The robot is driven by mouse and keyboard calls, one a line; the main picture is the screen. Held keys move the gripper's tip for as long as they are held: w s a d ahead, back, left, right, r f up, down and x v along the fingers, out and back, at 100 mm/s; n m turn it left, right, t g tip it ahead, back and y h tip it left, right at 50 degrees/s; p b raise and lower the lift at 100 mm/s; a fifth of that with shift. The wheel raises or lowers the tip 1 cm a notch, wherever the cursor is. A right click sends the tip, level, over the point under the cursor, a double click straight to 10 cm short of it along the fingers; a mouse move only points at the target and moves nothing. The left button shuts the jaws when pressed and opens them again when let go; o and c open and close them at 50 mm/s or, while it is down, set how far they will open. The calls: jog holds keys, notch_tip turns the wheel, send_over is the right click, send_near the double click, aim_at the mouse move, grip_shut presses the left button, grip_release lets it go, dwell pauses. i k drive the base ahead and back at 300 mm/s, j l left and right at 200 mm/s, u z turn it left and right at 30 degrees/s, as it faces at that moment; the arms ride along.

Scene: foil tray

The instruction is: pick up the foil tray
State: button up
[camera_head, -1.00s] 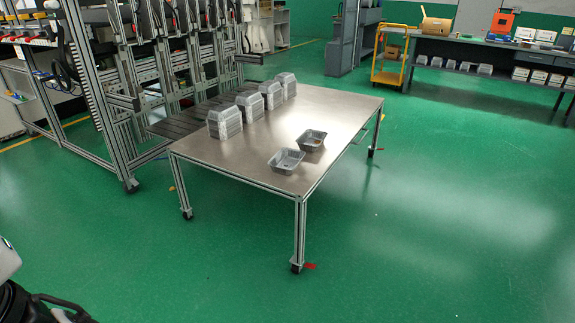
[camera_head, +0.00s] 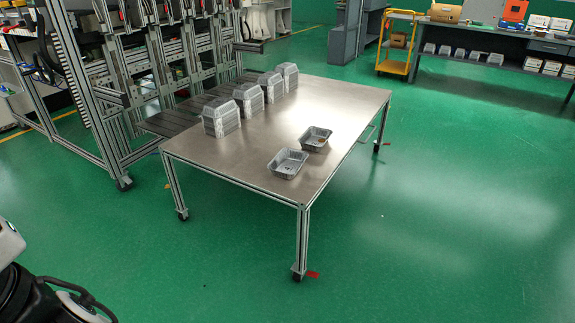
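Two open foil trays stand on the metal table (camera_head: 235,165). The nearer foil tray (camera_head: 288,164) is close to the table's front right edge. The other foil tray (camera_head: 315,139) stands just behind it and a little to the right, with something small and brownish inside. Stacks of upturned foil trays (camera_head: 221,118) line the table's back left side. Part of my arm shows at the lower left corner. My gripper is not in view.
A metal machine frame (camera_head: 95,130) stands behind the table on the left. A yellow cart (camera_head: 397,45) and a long workbench (camera_head: 480,38) stand at the back right. The green floor in front and to the right is clear.

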aim_at(288, 163)
jog(key=i+z, duration=0.35)
jog(key=i, duration=0.95)
